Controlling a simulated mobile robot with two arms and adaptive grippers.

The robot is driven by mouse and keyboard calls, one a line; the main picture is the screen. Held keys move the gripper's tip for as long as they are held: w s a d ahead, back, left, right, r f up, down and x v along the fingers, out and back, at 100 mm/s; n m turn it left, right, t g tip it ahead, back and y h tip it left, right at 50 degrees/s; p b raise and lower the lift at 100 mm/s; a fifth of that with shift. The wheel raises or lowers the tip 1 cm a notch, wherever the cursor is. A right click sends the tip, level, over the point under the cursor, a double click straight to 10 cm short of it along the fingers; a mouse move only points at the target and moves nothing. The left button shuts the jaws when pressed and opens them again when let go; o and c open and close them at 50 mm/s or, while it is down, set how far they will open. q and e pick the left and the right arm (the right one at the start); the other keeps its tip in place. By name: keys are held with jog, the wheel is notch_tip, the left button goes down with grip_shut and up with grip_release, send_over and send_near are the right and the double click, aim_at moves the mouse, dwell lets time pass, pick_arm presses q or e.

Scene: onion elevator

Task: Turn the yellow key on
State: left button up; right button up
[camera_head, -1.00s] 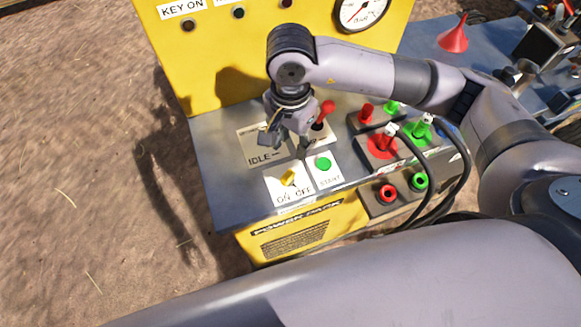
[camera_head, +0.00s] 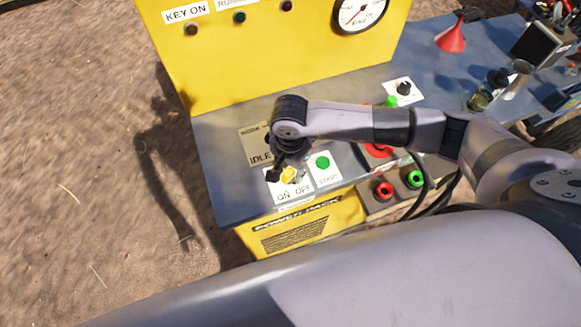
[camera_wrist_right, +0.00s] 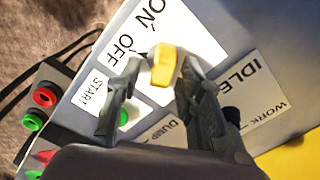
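The yellow key (camera_head: 288,174) stands on the white ON/OFF label plate (camera_head: 304,190) near the front edge of the grey panel. It also shows in the right wrist view (camera_wrist_right: 163,66), between the fingertips. My right gripper (camera_head: 281,172) is low over the plate, with its fingers on either side of the key. In the right wrist view the gripper (camera_wrist_right: 161,70) is open, with a small gap visible beside the key. Whether a finger touches the key is unclear. My left gripper is not in view.
The green START button (camera_head: 322,162) is just right of the key. Red and green connectors (camera_head: 383,189) with black cables sit further right. The yellow upright panel (camera_head: 290,55) with a KEY ON indicator (camera_head: 191,30) and gauge stands behind. A red funnel (camera_head: 451,38) is at the back right.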

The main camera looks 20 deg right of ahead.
jog(key=shift+c, duration=0.4)
grip_shut()
